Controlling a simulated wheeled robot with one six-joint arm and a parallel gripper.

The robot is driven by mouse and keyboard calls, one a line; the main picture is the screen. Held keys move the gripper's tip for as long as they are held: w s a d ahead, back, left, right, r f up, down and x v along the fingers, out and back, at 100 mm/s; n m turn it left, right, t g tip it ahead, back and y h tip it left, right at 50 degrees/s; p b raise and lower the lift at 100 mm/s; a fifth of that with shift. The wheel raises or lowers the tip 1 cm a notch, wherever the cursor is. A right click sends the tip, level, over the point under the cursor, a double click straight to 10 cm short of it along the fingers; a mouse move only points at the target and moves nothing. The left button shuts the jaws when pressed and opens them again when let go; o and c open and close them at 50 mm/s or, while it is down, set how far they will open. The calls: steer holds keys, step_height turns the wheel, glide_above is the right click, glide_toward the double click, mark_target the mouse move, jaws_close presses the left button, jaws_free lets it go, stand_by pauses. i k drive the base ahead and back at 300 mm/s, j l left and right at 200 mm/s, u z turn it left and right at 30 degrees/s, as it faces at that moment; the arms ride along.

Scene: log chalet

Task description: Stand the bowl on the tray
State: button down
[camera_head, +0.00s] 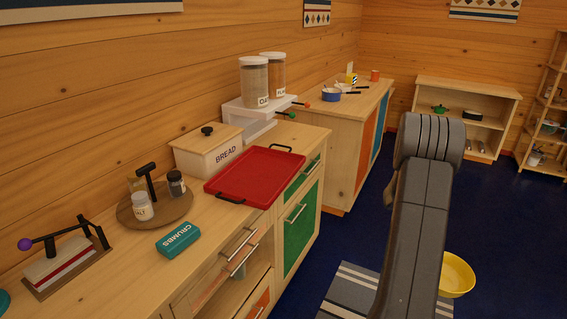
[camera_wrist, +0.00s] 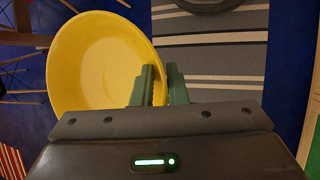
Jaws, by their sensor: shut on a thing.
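The yellow bowl (camera_wrist: 90,60) is in my gripper (camera_wrist: 160,84) in the wrist view. The green fingers are shut on its rim at the bowl's right side. In the head view the bowl (camera_head: 458,275) shows at the lower right, partly behind my arm, over the dark blue floor. My gripper is hidden behind my arm in the head view. The red tray (camera_head: 256,174) lies on the wooden counter with black handles at its ends. It is empty and well to the left of the bowl.
A bread box (camera_head: 208,152) stands beside the tray, with a white riser (camera_head: 262,108) holding two canisters behind. A round board (camera_head: 155,209) with shakers and a teal crumbs box (camera_head: 178,240) are nearer. A striped rug (camera_head: 352,290) lies on the floor.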

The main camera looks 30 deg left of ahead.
mark_target(259, 175)
steer(key=i+z, duration=0.15)
steer(key=i, duration=0.85)
steer(key=i+u, duration=0.2)
steer(key=u, duration=0.2)
steer(key=i+l+u, duration=0.15)
steer(key=u, duration=0.3)
steer(key=i+l+u, duration=0.15)
steer(key=u, duration=0.25)
steer(key=l+u, duration=0.1)
steer(key=u, duration=0.3)
steer(key=l+u, duration=0.15)
steer(key=u, duration=0.25)
steer(key=l+u, duration=0.1)
steer(key=u, duration=0.3)
steer(key=l+u, duration=0.1)
steer(key=u, duration=0.3)
